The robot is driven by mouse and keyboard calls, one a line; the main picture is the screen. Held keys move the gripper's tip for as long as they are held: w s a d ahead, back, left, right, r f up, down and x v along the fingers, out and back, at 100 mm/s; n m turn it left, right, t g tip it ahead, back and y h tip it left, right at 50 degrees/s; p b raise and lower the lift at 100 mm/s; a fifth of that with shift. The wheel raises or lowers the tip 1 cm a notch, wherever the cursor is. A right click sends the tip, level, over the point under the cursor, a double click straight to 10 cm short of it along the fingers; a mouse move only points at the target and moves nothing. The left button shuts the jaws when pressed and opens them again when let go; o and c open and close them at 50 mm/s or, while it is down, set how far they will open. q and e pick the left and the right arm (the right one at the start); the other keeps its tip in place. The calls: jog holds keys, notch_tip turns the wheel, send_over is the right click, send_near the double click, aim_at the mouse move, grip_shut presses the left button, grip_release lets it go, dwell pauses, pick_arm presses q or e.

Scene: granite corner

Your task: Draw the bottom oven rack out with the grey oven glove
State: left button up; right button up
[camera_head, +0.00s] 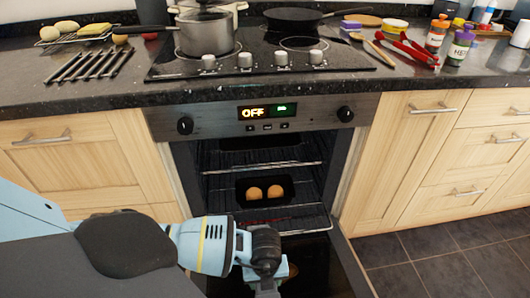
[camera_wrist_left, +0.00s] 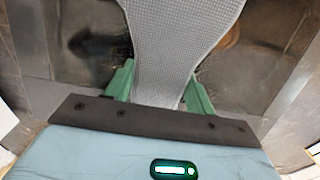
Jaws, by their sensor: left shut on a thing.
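The oven (camera_head: 245,120) is open, its door (camera_head: 320,265) folded down. Inside, the bottom rack (camera_head: 305,231) shows its wire front edge low in the cavity. A dark tray with two round brown buns (camera_head: 264,192) sits above that edge; its support is not clear. My left gripper (camera_head: 266,284) is in front of the rack, over the door, apart from the rack as far as I can see. In the left wrist view, its green fingers (camera_wrist_left: 158,92) are shut on the grey oven glove (camera_wrist_left: 182,45), which extends beyond them. My right gripper is not in view.
An upper rack (camera_head: 262,168) crosses the cavity above the buns. Wooden cabinets (camera_head: 400,150) flank the oven. The counter above holds a pot (camera_head: 206,34), a frying pan (camera_head: 298,17), metal rods (camera_head: 87,65) and bottles (camera_head: 461,46). The tiled floor (camera_head: 450,260) at right is clear.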

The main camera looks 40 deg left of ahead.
pick_arm(q)
jog(key=shift+s+d+r+p, duration=0.1)
jog(key=shift+s+d+p, duration=0.55)
jog(key=shift+s+d, duration=0.35)
jog(key=shift+s+d+p, duration=0.3)
jog(key=shift+s+d, duration=0.15)
jog(key=shift+d, duration=0.15)
jog(key=shift+s+d+p, duration=0.25)
jog(key=shift+s+d, duration=0.15)
jog(key=shift+d, duration=0.2)
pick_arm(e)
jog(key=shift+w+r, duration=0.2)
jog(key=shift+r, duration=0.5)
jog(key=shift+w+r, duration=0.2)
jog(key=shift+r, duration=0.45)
pick_arm(q)
jog(key=shift+s+d+p, duration=0.9)
jog(key=shift+s+d, duration=0.35)
jog(key=shift+d, duration=0.15)
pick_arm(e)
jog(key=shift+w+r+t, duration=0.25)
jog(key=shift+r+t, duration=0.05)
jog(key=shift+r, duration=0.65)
